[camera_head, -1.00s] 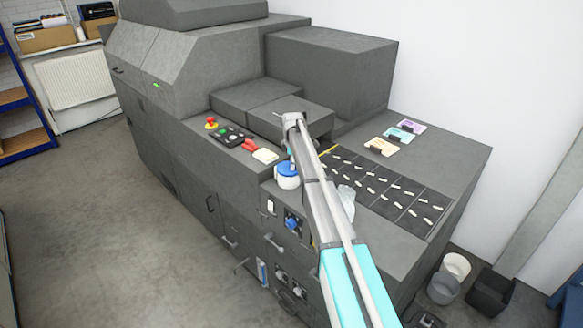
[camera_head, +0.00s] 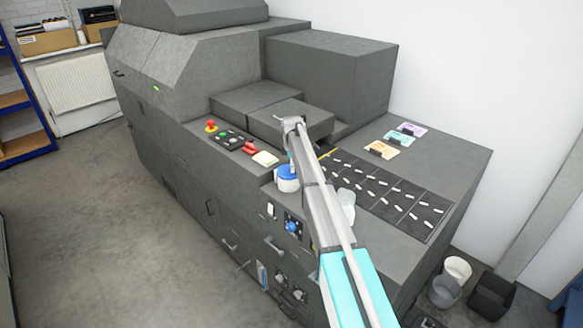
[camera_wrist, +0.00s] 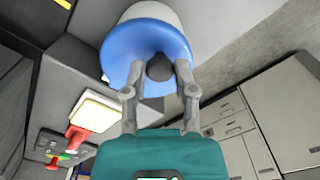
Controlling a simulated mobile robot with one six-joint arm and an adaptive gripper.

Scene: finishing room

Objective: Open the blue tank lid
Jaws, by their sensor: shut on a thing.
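The blue tank lid (camera_head: 287,172) sits on a white round tank (camera_head: 288,186) at the front edge of the dark grey machine. My arm passes just right of it and hides part of it. In the wrist view the lid (camera_wrist: 118,50) fills the upper middle, with a dark round knob (camera_wrist: 159,68) on it. My gripper (camera_wrist: 160,66) has one finger on each side of the knob and is shut on it. The pale tank wall (camera_wrist: 150,12) shows beyond the lid's rim. No gap between lid and tank can be made out.
Left of the tank are a white-and-red block (camera_head: 265,159) and a control panel (camera_head: 230,138) with a red button (camera_head: 211,126). A translucent container (camera_head: 347,201) stands close right of my arm. A slotted tray (camera_head: 400,205) with small pale pieces lies further right.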

